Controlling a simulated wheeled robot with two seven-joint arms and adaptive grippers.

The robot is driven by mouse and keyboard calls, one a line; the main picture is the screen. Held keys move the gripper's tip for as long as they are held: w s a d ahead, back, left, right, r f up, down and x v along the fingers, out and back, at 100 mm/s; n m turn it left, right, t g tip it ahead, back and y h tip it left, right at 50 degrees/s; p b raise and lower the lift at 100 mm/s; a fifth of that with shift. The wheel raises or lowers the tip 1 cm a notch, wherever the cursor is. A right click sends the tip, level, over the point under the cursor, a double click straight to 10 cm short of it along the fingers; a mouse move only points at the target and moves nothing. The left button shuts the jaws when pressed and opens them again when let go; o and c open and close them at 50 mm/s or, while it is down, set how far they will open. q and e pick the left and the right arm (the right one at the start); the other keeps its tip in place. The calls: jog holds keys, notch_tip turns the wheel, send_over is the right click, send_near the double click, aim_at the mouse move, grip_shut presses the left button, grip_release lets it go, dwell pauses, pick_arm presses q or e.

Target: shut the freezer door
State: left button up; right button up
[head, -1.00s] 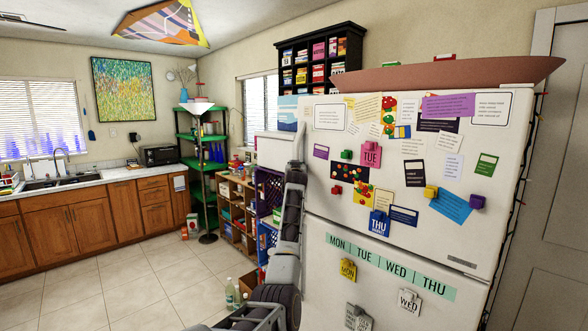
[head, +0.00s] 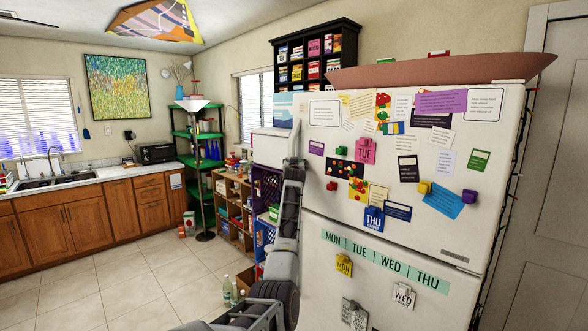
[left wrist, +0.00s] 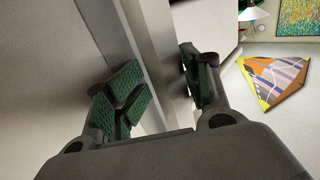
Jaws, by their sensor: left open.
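The white freezer door (head: 330,215) is the upper door of the fridge and fills the right half of the head view, covered with papers and magnets. A seam divides it from the lower fridge door (head: 320,275). I cannot tell from this angle how far the freezer door stands open. My left arm rises along its left edge, and the hand's end is hard to make out there. In the left wrist view my left gripper (left wrist: 160,85) is open, its green-padded fingers apart beside a pale upright panel edge. Contact is unclear. My right gripper is not in view.
A long reddish-brown object (head: 440,72) lies on top of the fridge. Crates (head: 268,185) and a wooden shelf (head: 236,207) stand left of my arm. Bottles (head: 228,290) stand on the floor. The tiled floor (head: 120,285) further left is clear.

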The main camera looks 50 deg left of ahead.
pick_arm(q)
jog(key=shift+s+d, duration=0.1)
jog(key=shift+s, duration=0.05)
jog(key=v, duration=1.1)
jog(key=shift+d+f, duration=0.15)
jog(key=shift+d, duration=0.1)
dwell(0.4)
jog(key=shift+s, duration=0.1)
dwell(0.3)
